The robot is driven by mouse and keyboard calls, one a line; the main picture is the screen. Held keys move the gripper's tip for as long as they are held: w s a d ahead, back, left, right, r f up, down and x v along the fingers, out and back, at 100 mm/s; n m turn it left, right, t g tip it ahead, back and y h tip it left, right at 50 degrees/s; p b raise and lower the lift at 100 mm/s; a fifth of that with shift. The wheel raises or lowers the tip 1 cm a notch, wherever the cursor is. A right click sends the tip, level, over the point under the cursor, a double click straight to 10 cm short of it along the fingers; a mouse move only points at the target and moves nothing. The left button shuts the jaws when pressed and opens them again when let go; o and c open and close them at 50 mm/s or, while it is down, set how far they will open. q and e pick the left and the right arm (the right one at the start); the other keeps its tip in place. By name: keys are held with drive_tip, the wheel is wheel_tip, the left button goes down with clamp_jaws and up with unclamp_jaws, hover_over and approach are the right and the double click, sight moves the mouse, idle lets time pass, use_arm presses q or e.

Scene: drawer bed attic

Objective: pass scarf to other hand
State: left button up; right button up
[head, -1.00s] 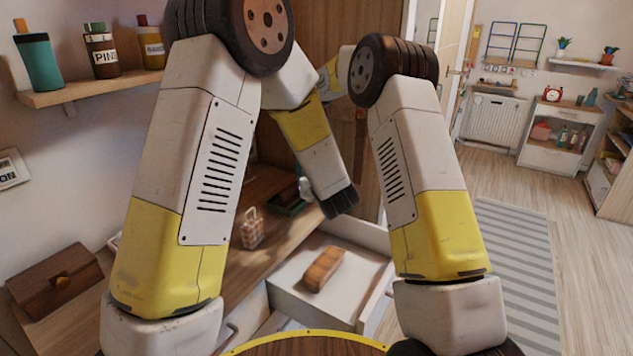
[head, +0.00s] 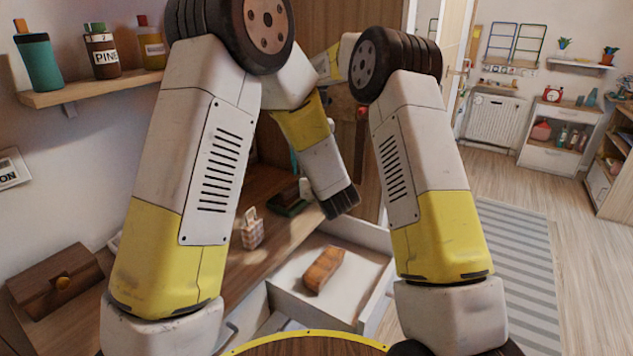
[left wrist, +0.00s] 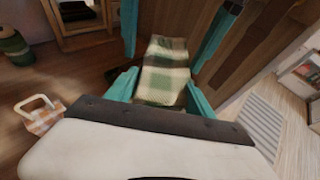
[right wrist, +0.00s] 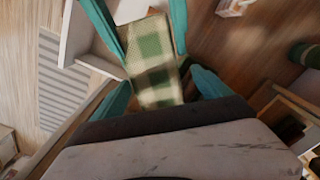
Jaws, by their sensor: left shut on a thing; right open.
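The scarf (left wrist: 163,65) is a folded green and cream plaid cloth. In the left wrist view my left gripper (left wrist: 160,94) is shut on its near end, with teal fingers at either side. In the right wrist view the scarf (right wrist: 153,60) stretches away between the teal fingers of my open right gripper (right wrist: 164,92). The left gripper's fingers show beyond it, at its far end. The two grippers face each other across the scarf. Whether the right fingers touch it cannot be told. In the head view the scarf is hidden behind my arms.
An open white drawer (head: 290,290) holds a brown block-like thing (head: 323,270). A small checked basket (head: 251,232) and a brown box (head: 55,276) stand on the wooden top. A shelf (head: 90,86) with bottles is at upper left. Open floor lies at right, with a striped rug (head: 520,265).

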wheel_tip(320, 180, up, 7)
drive_tip(key=shift+r, duration=0.1)
drive_tip(key=s+d+r+t+y, duration=0.1)
drive_tip(key=s+d+r+t, duration=0.1)
drive_tip(key=s+d+r, duration=0.35)
drive_tip(key=s+d+r+t, duration=0.1)
drive_tip(key=s+d+r, duration=0.2)
drive_tip(key=s+r, duration=0.55)
drive_tip(key=s+d+f+t, duration=0.1)
drive_tip(key=s+f, duration=0.2)
drive_tip(key=s, duration=0.4)
drive_tip(key=s+d+f+t, duration=0.1)
drive_tip(key=s+f, duration=0.2)
drive_tip(key=s, duration=0.5)
drive_tip(key=s+d+f+t+y, duration=0.1)
drive_tip(key=s+f, duration=0.2)
drive_tip(key=s, duration=0.4)
drive_tip(key=shift+s+d+f+m, duration=0.25)
drive_tip(key=shift+d+f+m, duration=0.05)
drive_tip(key=shift+f, duration=0.05)
